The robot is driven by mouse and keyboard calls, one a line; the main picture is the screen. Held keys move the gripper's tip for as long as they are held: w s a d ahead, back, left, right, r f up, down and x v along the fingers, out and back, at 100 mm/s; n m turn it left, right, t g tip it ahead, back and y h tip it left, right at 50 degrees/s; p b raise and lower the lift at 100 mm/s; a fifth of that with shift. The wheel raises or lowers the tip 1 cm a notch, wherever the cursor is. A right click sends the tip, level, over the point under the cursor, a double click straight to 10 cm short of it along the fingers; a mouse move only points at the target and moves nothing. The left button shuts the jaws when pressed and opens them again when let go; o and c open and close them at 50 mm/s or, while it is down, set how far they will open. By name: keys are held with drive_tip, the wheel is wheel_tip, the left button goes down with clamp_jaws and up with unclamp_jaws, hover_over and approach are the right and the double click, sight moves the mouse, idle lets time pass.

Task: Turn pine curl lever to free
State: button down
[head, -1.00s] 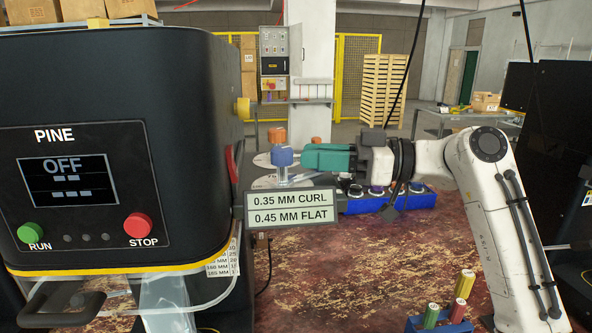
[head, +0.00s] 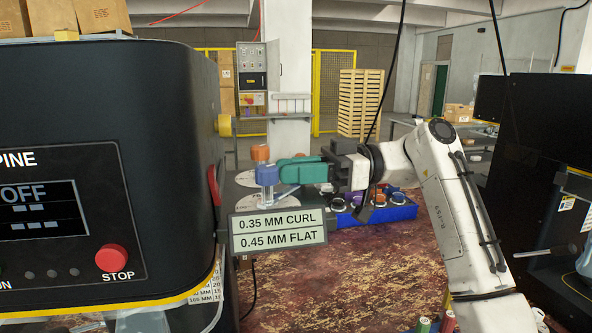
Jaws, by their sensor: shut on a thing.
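The black PINE machine (head: 90,150) fills the left side, its screen reading OFF. Beside it, two levers stand over pale round dials: a blue-knobbed one (head: 266,175) in front and an orange-knobbed one (head: 260,152) behind. A plate (head: 278,231) below reads 0.35 MM CURL and 0.45 MM FLAT; I cannot tell which lever is the curl one. My gripper (head: 279,173), with teal fingers, reaches in from the right and is shut on the blue knob. The fingertips hide the knob's right side. The dial markings are too small to read.
The red STOP button (head: 111,258) is on the machine's front. A blue tray (head: 398,212) with several round parts sits behind my arm. A dark machine (head: 550,170) stands at the right. The worn red floor (head: 360,265) between is open.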

drive_tip(key=c, duration=1.1)
unclamp_jaws()
drive_tip(key=shift+a, duration=0.1)
drive_tip(key=w+d, duration=0.1)
drive_tip(key=d, duration=0.9)
drive_tip(key=shift+w+d+b, duration=0.35)
drive_tip(key=shift+w, duration=0.05)
drive_tip(key=shift+f, duration=0.1)
